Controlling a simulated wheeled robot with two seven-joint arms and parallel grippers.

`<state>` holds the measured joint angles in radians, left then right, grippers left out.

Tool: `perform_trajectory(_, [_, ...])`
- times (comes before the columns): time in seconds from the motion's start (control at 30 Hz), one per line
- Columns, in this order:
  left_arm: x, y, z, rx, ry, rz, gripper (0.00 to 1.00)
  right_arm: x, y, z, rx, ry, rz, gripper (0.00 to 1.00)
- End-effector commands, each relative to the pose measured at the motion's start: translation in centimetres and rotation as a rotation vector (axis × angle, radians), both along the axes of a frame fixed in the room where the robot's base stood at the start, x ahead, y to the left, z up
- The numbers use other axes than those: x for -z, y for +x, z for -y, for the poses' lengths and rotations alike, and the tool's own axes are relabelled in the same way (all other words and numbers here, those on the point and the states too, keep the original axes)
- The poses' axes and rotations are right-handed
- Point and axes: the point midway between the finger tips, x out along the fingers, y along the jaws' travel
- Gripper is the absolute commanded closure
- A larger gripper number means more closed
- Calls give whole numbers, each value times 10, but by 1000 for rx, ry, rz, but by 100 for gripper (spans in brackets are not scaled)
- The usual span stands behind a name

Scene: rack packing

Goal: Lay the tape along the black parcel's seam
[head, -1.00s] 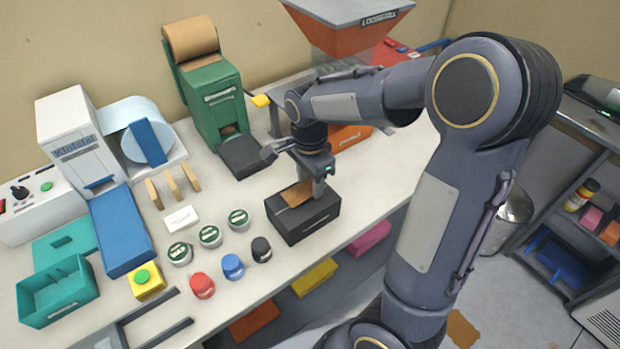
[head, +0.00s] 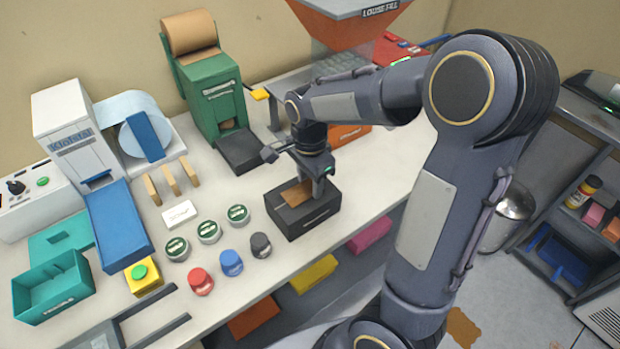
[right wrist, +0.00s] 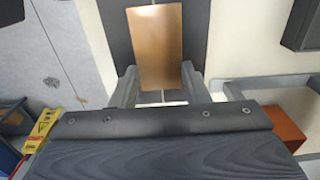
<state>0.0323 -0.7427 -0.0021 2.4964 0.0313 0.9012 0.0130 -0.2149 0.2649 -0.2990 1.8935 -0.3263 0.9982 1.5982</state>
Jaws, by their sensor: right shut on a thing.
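The black parcel (head: 302,218) sits on the white bench below my right arm. A brown strip of tape (head: 296,194) is over its top, and I cannot tell whether it touches along its whole length. My right gripper (head: 318,184) is at the parcel's right part, shut on the tape's near end. In the right wrist view the tape (right wrist: 155,45) extends away from between the two fingers (right wrist: 161,90), over the dark parcel top (right wrist: 118,28). A thin pale line shows below the tape there. My left gripper is out of view.
Green, blue, red and black lidded pots (head: 231,263) stand left of the parcel. A green dispenser (head: 212,100) with a brown roll stands behind it, and an orange hopper (head: 345,30) at the back. The bench's front edge is close to the parcel.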

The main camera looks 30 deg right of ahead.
Motion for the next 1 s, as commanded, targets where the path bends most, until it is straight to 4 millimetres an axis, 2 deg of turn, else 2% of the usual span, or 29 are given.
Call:
perform_trajectory(0.07, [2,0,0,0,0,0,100,3,0,0,0,0,-1,79])
perform_trajectory(0.1, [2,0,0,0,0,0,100,2,0,0,0,0,0,56])
perform_trajectory(0.3, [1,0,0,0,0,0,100,2,0,0,0,0,0,33])
perform_trajectory(0.57, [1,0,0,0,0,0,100,-1,0,0,0,0,1,33])
perform_trajectory(0.67, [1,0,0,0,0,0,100,-12,1,0,-1,0,4,33])
perform_trajectory(1.0, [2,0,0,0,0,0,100,-66,1,0,0,0,3,33])
